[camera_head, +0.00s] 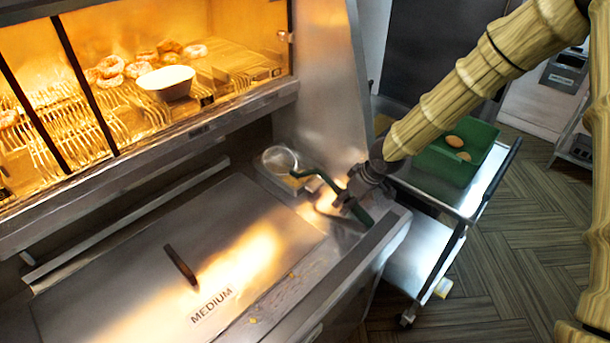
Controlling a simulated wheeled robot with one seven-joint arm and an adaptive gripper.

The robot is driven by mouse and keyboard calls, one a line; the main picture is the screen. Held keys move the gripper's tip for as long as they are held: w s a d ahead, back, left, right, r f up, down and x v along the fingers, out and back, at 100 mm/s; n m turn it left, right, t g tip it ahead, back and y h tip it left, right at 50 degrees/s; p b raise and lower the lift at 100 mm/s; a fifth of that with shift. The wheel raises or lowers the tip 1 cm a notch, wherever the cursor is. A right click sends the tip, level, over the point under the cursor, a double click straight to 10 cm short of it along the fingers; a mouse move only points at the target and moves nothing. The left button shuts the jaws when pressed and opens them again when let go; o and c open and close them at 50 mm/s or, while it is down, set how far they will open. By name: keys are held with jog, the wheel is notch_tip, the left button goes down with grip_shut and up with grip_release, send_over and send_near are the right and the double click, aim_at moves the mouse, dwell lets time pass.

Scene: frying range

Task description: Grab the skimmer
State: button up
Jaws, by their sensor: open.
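The skimmer has a round wire head (280,160) resting over a small metal tray at the back right of the fryer counter. Its dark green handle (322,178) curves to the right, toward my gripper. My gripper (345,203) is open at the handle, low over the counter's right end. A dark green piece, apparently the handle's end, shows on the near side of the jaws. The gripper hides the middle of the handle, and I cannot tell whether the fingers touch it.
A flat metal lid (130,270) marked MEDIUM, with a dark handle (180,264), covers the counter to the left. A lit warming cabinet (200,130) with doughnuts stands behind. To the right, a metal cart (440,203) carries a green bin (480,152) holding brown round items.

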jog(key=shift+w+a+f, duration=0.1)
jog(key=shift+f, duration=0.25)
jog(key=shift+c, duration=0.4)
grip_shut()
jog(key=shift+r, duration=0.1)
